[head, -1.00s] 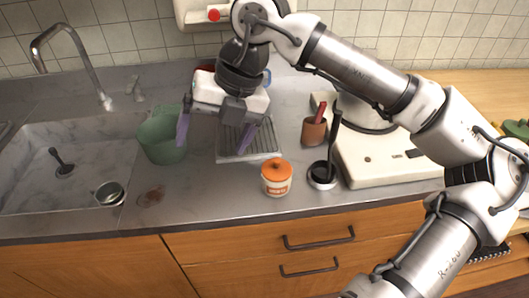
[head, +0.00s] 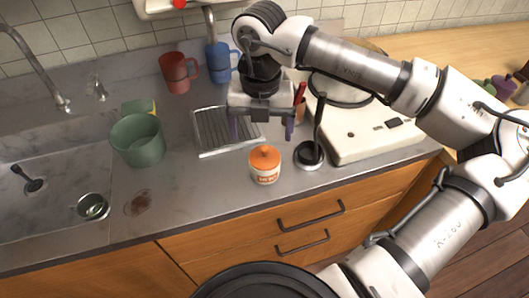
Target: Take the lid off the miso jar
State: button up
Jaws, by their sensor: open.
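The miso jar (head: 265,172) is a small white pot with an orange label, standing upright on the grey counter near its front edge. Its orange lid (head: 265,157), with a small knob, sits on top of it. My gripper (head: 262,133) points down above and behind the jar, over the right side of the drying rack. Its two purple fingers are apart with nothing between them. It does not touch the jar or the lid. The jar's far side is hidden.
A ladle holder (head: 309,156) with an upright dark handle stands close right of the jar, before the white cooker (head: 365,145). The drying rack (head: 210,140) lies behind left. A green bucket (head: 138,140) stands by the sink. Counter left of the jar is clear, apart from a brown stain.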

aim_at(265, 147)
jog(key=shift+s+d+f+p, duration=0.15)
jog(key=shift+f+p, duration=0.4)
jog(key=shift+f, duration=1)
jog(key=shift+d+f+p, duration=0.2)
jog(key=shift+f+p, duration=0.35)
jog(key=shift+f, duration=0.95)
jog(key=shift+c, duration=0.5)
jog(key=c, duration=0.9)
